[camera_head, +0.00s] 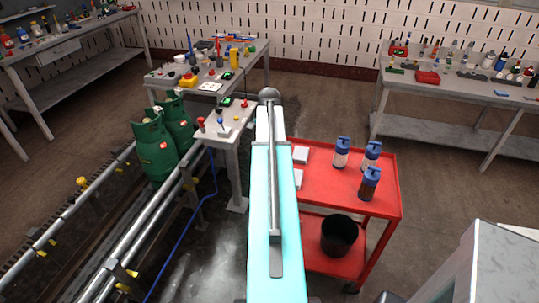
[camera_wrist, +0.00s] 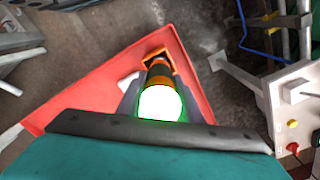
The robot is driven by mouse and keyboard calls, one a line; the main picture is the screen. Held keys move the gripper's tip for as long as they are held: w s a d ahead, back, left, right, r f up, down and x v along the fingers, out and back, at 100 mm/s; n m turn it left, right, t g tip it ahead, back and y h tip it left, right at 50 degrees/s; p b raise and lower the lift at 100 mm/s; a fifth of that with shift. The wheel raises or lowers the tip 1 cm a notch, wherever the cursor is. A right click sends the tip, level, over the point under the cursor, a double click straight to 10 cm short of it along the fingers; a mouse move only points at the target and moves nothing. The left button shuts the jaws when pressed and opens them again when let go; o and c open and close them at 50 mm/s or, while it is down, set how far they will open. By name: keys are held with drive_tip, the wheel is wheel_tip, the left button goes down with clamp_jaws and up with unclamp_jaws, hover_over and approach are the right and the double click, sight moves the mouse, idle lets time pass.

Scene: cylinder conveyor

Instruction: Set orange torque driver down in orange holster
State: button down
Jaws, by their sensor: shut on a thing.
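My gripper (camera_wrist: 159,92) is shut on the orange torque driver (camera_wrist: 159,84), an orange and black body whose near end glows white with a green rim in the wrist view. The driver points away from the wrist camera, over the red cart. An orange bracket-like piece (camera_wrist: 153,54), which looks like the orange holster, shows at the driver's far end. I cannot tell whether the driver's tip is inside it, touching it or just above it. In the head view my arm hides the gripper, the driver and the holster.
The red cart (camera_head: 385,203) carries several blue-capped bottles (camera_head: 370,182) and white blocks (camera_head: 300,154); a black bin (camera_head: 339,235) stands on its lower shelf. A small table (camera_head: 232,138) with buttons is left of my arm, near green gas cylinders (camera_head: 153,147) on a conveyor.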

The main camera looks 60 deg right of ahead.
drive_tip(key=shift+f, duration=0.9)
drive_tip(key=c, duration=1.2)
unclamp_jaws()
drive_tip(key=shift+r+b, duration=0.15)
drive_tip(key=shift+b, duration=0.2)
drive_tip(key=shift+r+b, duration=1.45)
drive_tip(key=shift+r, duration=5.3)
